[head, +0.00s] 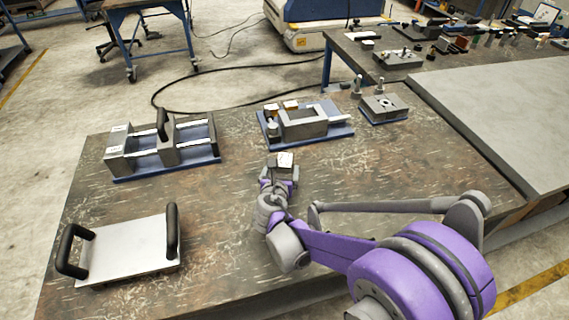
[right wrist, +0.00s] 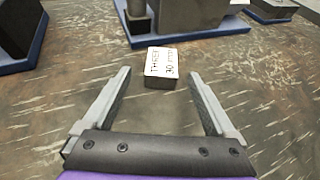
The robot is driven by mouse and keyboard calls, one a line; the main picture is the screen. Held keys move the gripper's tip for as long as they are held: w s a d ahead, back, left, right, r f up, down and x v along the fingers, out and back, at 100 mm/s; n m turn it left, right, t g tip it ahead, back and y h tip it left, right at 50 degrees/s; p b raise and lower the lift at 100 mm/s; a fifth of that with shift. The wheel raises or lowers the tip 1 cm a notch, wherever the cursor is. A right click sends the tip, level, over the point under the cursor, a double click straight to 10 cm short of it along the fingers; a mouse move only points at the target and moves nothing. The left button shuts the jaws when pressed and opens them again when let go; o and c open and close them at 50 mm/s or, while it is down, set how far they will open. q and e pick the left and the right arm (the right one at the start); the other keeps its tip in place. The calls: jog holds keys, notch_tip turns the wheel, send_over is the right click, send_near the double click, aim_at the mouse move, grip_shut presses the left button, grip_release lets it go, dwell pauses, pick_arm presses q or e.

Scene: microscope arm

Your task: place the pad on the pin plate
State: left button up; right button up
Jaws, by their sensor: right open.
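A small dark block with a white, handwritten label on top, likely the pad (right wrist: 162,68), lies on the table in the right wrist view. In the head view the labelled block (head: 286,159) shows just at the tip of my right arm. My right gripper (right wrist: 158,78) is open, with one finger on either side of the block and gaps on both sides. A grey block with upright pins on a small blue base, likely the pin plate (head: 384,106), stands at the table's back right. My left gripper is out of view.
A blue-based fixture with a grey frame (head: 303,124) stands just beyond the block. A clamp-like fixture (head: 163,148) is at the back left. A metal plate with two black handles (head: 127,248) lies front left. A grey surface (head: 500,110) adjoins on the right.

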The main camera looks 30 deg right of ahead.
aim_at(284, 163)
jog(key=x, duration=0.5)
jog(key=shift+d+r, duration=0.15)
jog(key=shift+r, duration=0.05)
grip_shut()
dwell(0.3)
